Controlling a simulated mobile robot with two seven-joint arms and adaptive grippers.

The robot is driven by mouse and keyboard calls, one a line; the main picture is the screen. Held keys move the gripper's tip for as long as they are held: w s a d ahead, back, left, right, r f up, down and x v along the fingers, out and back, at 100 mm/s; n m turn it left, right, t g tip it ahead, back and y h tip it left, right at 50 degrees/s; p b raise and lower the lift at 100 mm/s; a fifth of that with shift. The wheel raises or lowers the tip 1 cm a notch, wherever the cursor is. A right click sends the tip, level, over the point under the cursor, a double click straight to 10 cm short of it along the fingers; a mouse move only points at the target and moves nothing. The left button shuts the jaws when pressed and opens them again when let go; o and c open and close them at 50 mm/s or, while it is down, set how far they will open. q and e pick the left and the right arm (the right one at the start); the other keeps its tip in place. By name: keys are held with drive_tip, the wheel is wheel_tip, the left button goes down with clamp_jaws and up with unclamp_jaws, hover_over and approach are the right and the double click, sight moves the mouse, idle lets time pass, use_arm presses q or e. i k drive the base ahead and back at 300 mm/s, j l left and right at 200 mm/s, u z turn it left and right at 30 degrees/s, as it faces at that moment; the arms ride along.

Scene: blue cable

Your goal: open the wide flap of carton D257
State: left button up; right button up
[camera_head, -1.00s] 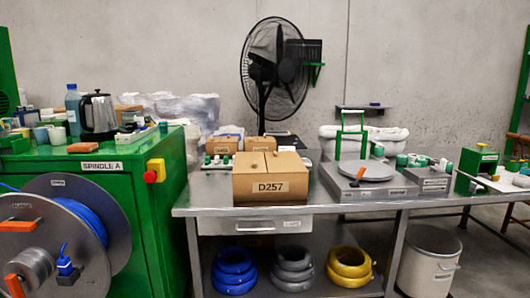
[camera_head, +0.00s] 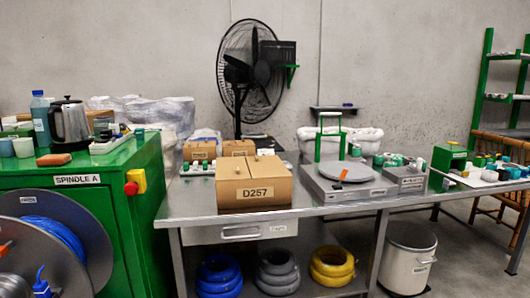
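The carton D257 (camera_head: 253,183) is a brown cardboard box on the near left part of the steel table. Which flap is the wide one I cannot tell for sure. Neither of my grippers shows in the head view.
The steel table (camera_head: 320,208) also bears a grey scale with a round plate (camera_head: 346,172) right of the carton. Two smaller cartons (camera_head: 200,150) stand behind. A green spindle cabinet (camera_head: 135,215) is at left. Cable coils (camera_head: 277,272) lie on the lower shelf.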

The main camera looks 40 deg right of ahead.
sight(267, 167)
drive_tip(key=i+l+z, duration=0.25)
drive_tip(key=i+l, duration=0.55)
drive_tip(key=l, duration=0.15)
